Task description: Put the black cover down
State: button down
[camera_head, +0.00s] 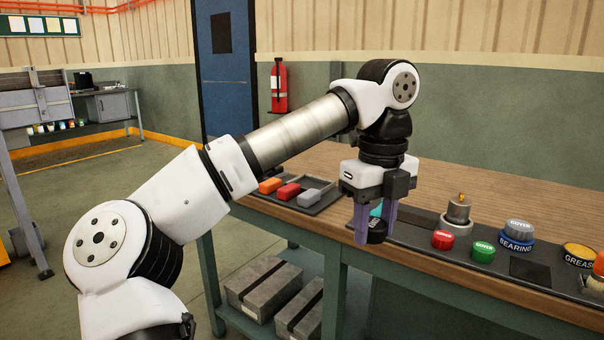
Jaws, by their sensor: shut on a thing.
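The black cover (376,231) is between the fingers of my gripper (375,226), low over the front edge of the wooden workbench (470,190). My gripper points down and is shut on it. A small teal patch (376,209) shows between the fingers above the black part. I cannot tell whether the cover touches the dark mat (412,228) beneath it. The fingers partly hide the cover.
Right of my gripper stand a red cover (443,240), a green cover (483,251), a metal part with a brass tip (458,212), a grey cover on a blue bearing base (518,232) and a yellow grease container (579,254). A tray (325,199) with orange, red and grey blocks lies left.

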jog(key=shift+s+f, duration=0.1)
jog(key=shift+s, duration=0.15)
jog(key=w+a+f+m+p, duration=0.1)
jog(key=w+a+f+m, duration=0.25)
jog(key=f+m, duration=0.35)
jog(key=w+a+f+m+p, duration=0.25)
jog(key=w+f+m, duration=0.25)
jog(key=f, duration=0.5)
jog(key=w+a+f+m, duration=0.4)
jog(key=f+m, duration=0.3)
jog(key=f, duration=0.1)
jog(key=s+f+m+p, duration=0.2)
jog(key=s+f+m, duration=0.1)
jog(key=f+m, duration=0.8)
jog(key=s+a+f+m+p, duration=0.1)
jog(key=s+f+m, duration=0.3)
jog(key=f+m, duration=0.7)
jog(key=shift+s+f+m+p, duration=0.15)
jog(key=shift+f+m+p, duration=0.2)
jog(key=shift+f, duration=2.1)
jog(key=shift+s, duration=0.1)
